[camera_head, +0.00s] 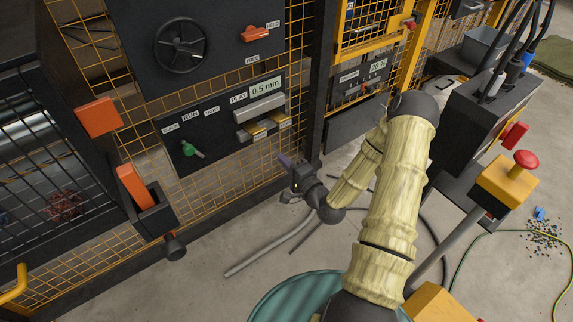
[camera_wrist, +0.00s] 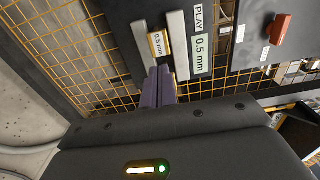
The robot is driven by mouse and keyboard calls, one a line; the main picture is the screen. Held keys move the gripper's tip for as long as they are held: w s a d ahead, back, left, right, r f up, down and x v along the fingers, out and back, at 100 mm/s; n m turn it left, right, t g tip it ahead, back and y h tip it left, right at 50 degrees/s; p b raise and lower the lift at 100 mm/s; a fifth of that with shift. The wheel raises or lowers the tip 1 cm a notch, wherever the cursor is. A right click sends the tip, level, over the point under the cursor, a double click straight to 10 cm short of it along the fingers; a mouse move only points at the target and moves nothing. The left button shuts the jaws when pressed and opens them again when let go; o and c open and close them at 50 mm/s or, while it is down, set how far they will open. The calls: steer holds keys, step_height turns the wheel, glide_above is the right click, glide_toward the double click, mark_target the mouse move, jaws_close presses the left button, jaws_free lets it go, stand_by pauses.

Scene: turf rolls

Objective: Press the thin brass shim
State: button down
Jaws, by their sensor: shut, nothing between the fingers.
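Two brass pieces show in the head view below a grey bar on the dark panel, a left one (camera_head: 254,132) and a right one (camera_head: 279,118). Each has a small pale label too small to read; I cannot tell which is thinner. In the wrist view, a brass piece (camera_wrist: 166,43) with a "0.5 mm" label sits between two grey bars. My gripper (camera_head: 284,160) is in front of the panel, below and right of the brass pieces. Its purple fingers (camera_wrist: 159,84) are together and empty, covering the lower end of the slot between the bars. Contact cannot be told.
The panel carries a "0.5 mm" display (camera_head: 266,87) and a green lever (camera_head: 190,149) at left. A handwheel (camera_head: 181,45) and orange handle (camera_head: 255,34) are above. Yellow mesh (camera_head: 224,180) surrounds the panel. A red button (camera_head: 525,160) stands at right.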

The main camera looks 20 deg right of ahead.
mark_target(261, 135)
steer(key=b+x, duration=0.3)
steer(key=x, duration=0.8)
steer(key=shift+d, duration=0.1)
